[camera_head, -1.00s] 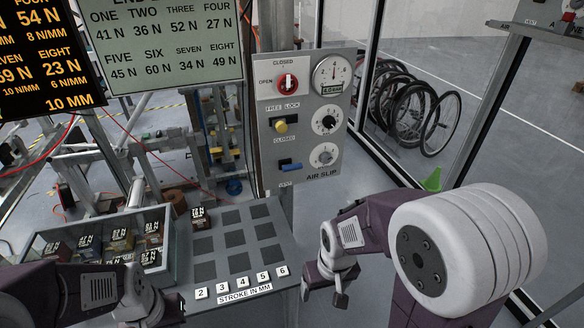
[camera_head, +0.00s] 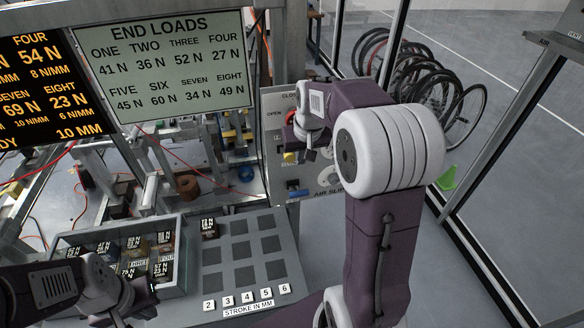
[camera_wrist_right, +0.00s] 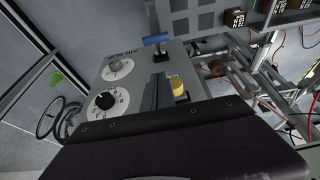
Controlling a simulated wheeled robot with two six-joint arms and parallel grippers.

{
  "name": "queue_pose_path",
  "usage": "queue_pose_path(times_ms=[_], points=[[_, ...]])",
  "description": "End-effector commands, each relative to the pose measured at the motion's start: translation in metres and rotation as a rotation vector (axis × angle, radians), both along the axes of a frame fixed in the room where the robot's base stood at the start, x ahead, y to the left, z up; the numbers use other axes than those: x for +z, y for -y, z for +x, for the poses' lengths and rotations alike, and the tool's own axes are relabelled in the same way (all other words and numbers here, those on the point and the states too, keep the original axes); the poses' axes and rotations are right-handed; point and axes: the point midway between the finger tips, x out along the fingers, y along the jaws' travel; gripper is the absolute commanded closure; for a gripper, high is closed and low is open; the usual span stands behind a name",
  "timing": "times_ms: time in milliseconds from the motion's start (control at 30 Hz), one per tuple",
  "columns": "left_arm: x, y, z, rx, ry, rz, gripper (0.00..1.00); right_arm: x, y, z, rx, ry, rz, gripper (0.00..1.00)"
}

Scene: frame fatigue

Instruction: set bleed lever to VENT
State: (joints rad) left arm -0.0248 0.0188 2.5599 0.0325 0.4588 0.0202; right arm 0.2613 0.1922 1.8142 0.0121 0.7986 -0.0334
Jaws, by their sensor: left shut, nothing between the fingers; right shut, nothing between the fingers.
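The blue bleed lever (camera_head: 298,193) is low on the grey control panel (camera_head: 279,178) and points sideways. It also shows at the top of the right wrist view (camera_wrist_right: 156,39). Its CLOSED and VENT labels are not readable now. My right gripper (camera_head: 311,155) is shut and empty in front of the panel, above the blue lever and beside the yellow lock knob (camera_head: 289,157). In the right wrist view the yellow knob (camera_wrist_right: 178,87) is close to the fingers; contact cannot be told. My left gripper (camera_head: 152,287) is shut and empty at the lower left.
My right arm hides much of the panel's upper part and its dials. A red knob (camera_head: 290,117) is near its top. A tray of labelled blocks (camera_head: 186,284) and a stroke board (camera_head: 222,226) stand to the left. Bicycle wheels (camera_head: 466,115) are behind the glass at right.

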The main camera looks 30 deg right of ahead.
Motion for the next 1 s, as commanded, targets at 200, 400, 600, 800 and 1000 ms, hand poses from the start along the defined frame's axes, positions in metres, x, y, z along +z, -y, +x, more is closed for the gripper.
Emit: queue_pose_path(times_ms=[200,400,600,800,1000], points=[[-0.001,0.000,0.000,0.000,-0.001,0.000,1.00,-0.001,0.001,0.000,-0.002,0.000,0.000,1.00],[0.001,0.000,0.000,0.000,-0.001,0.000,1.00,-0.008,0.001,0.002,-0.001,-0.001,0.001,1.00],[0.009,0.000,0.000,0.000,0.000,0.000,1.00,-0.043,0.003,0.013,-0.001,-0.006,0.002,1.00],[0.018,0.000,0.000,0.000,0.000,0.000,1.00,-0.084,0.007,0.028,-0.001,-0.005,0.001,1.00],[0.027,0.000,0.000,0.000,0.000,0.000,1.00,-0.115,0.005,0.021,-0.001,-0.004,0.001,1.00]])
